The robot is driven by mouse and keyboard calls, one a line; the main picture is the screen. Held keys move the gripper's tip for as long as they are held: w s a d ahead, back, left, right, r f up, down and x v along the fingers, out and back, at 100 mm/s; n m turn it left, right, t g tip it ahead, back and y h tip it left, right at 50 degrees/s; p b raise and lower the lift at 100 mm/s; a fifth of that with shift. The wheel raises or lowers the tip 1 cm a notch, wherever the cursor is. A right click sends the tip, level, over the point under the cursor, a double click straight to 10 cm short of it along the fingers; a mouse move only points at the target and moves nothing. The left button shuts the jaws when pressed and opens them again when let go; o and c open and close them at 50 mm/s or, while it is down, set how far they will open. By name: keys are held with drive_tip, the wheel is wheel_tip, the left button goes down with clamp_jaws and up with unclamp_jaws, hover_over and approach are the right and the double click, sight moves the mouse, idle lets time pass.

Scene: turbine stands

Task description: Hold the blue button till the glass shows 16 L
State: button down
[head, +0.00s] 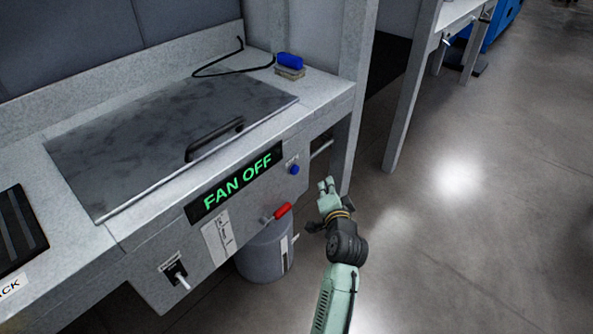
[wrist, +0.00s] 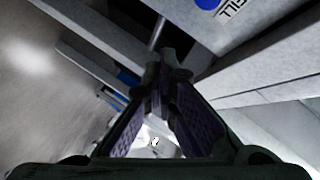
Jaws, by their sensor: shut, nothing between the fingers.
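The blue button (head: 295,169) sits on the front panel of the bench, right of the green FAN OFF sign. In the wrist view the blue button (wrist: 207,4) is cut off by the top edge, with a FILL label beside it. My gripper (head: 326,184) is shut and empty, just right of the button and apart from it. Its fingers (wrist: 158,80) meet in the middle of the wrist view. A grey tank (head: 260,262) stands under the bench. A narrow pale upright strip (head: 284,254) on it may be the glass; its level is too small to read.
A red-handled lever (head: 283,210) sticks out below the sign, near my gripper. A switch (head: 178,275) is lower left. The bench top holds a metal lid (head: 170,140) and a blue brush (head: 290,60). Open floor (head: 470,240) lies to the right.

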sight(295, 170)
drive_tip(key=w+a, duration=0.4)
drive_tip(key=a, duration=0.1)
drive_tip(key=shift+a+p, duration=0.2)
drive_tip(key=shift+p, duration=0.25)
idle(1.1)
drive_tip(key=shift+w+a, duration=0.25)
drive_tip(key=shift+a, duration=0.1)
drive_tip(key=shift+w+a+p, duration=0.25)
drive_tip(key=shift+a+p, duration=0.15)
idle(5.2)
